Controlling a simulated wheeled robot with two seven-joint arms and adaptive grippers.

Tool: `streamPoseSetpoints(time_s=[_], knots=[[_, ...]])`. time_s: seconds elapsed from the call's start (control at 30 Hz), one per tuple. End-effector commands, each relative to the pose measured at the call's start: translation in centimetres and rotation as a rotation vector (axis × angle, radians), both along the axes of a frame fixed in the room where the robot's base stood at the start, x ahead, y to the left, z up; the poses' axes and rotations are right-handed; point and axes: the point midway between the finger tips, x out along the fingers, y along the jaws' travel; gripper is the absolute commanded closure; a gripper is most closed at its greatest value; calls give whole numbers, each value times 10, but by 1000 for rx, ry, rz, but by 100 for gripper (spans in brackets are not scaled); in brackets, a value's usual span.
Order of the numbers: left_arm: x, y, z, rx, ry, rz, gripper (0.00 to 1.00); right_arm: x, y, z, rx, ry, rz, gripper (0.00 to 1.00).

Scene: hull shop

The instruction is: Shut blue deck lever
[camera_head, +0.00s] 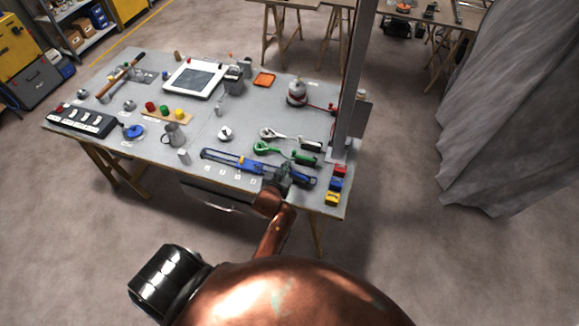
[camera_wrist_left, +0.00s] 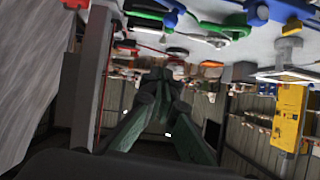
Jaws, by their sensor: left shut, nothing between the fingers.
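The blue deck lever (camera_head: 228,159) lies along the front right part of the table, its long blue body running from the left toward a blue handle end (camera_head: 303,180) on the right. My left gripper (camera_head: 275,176) is shut and empty, at the table's front edge by the lever. It hides the lever's middle, and I cannot tell whether they touch. In the left wrist view the closed fingers (camera_wrist_left: 163,82) show below blue parts (camera_wrist_left: 150,12) at the top edge. My right gripper is not in view.
A green lever (camera_head: 285,154) and a white lever (camera_head: 285,137) lie just behind the blue one. Red, blue and yellow blocks (camera_head: 333,197) sit at the front right corner. A grey post (camera_head: 352,85) rises at the table's right side.

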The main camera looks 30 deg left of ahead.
Motion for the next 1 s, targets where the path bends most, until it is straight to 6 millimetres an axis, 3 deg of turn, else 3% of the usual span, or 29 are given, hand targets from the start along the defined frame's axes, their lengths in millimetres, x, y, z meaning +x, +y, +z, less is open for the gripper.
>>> streamPoseSetpoints(time_s=[0.33,0.6,1.0], knots=[[59,18,-35,-1,3,0,100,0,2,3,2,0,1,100],[47,17,-67,-2,1,1,100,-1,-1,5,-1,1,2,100],[46,17,-71,-2,1,0,100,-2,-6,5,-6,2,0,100]])
